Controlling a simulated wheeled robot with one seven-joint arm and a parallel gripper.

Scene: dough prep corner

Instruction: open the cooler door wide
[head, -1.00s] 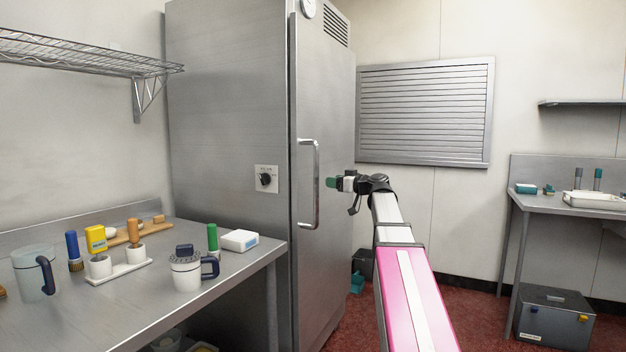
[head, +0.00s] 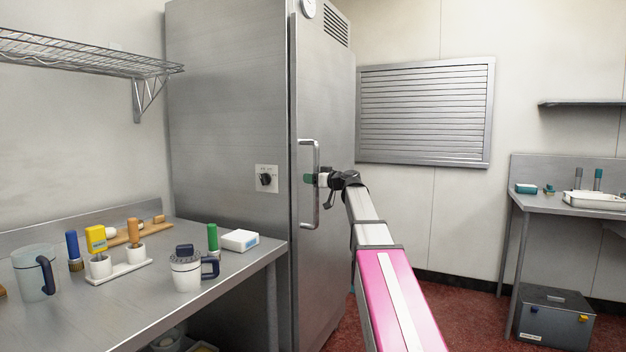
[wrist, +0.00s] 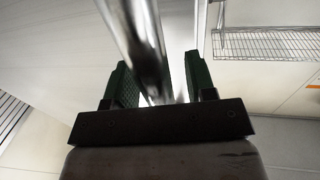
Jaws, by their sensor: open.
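The tall steel cooler has a closed-looking door (head: 327,95) on its right-hand face. Its long upright bar handle (head: 317,213) stands off the door near the left edge. My gripper (head: 309,179) reaches in from the right at about the handle's mid-height, its green fingertips at the bar. In the wrist view my gripper (wrist: 160,82) has its two green fingers apart. The shiny handle (wrist: 145,40) runs between them, nearer the left finger. The fingers are not closed on it. The handle's lower part is hidden by the gripper there.
A steel worktable (head: 110,307) with a jug, a lidded mug and brushes stands left of the cooler. A louvred panel (head: 425,112) is on the back wall. A grey toolbox (head: 555,318) sits under the right-hand table (head: 540,200). Red floor (head: 465,312) is open between.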

